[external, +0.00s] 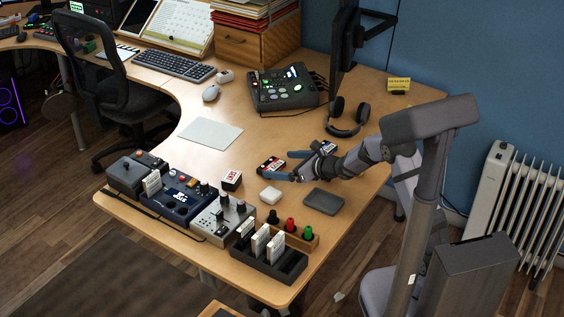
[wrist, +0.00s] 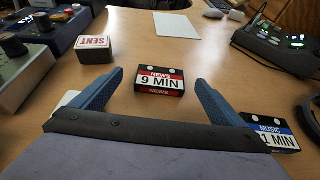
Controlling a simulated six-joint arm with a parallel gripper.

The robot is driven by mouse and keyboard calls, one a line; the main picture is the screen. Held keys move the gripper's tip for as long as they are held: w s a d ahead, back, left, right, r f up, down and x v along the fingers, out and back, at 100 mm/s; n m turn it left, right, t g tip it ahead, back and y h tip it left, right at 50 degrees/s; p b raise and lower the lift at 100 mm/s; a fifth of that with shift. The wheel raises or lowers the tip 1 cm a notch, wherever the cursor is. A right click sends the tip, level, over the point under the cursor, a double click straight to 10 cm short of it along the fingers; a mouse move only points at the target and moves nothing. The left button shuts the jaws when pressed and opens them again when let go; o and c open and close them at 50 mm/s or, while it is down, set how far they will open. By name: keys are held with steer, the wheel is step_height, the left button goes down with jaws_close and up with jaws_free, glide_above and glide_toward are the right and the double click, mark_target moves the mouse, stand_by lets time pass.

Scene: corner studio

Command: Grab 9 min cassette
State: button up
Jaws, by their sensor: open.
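The 9 min cassette (wrist: 160,81) is a small black block with a red and white label reading "NEWS 9 MIN". It lies on the desk between and just beyond my fingertips in the wrist view. It also shows in the external view (external: 270,165), just past my gripper (external: 292,166). My gripper (wrist: 158,84) is open, its two blue fingers spread wide with nothing between them. A second cassette with a blue and white label, "MUSIC 1 MIN" (wrist: 275,135), lies to the right, partly hidden behind the right finger.
A block marked "SENT" (wrist: 94,49) stands left of the cassette. A white object (external: 270,194) and a dark grey pad (external: 323,201) lie nearby. A rack with white cassettes (external: 268,260) and control boxes (external: 180,197) line the front edge. Headphones (external: 348,118) lie behind. Desk near the paper (external: 209,134) is clear.

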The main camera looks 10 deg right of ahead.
mark_target(270, 164)
steer(key=shift+a, duration=0.1)
steer(key=shift+d+f+p+x, duration=0.15)
steer(key=shift+p+x, duration=0.1)
steer(key=shift+x, duration=1)
steer(key=shift+d+f+p+x, duration=0.15)
steer(key=shift+p+x, duration=0.1)
steer(key=shift+x, duration=1)
steer(key=shift+a, duration=0.1)
steer(key=c, duration=1.1)
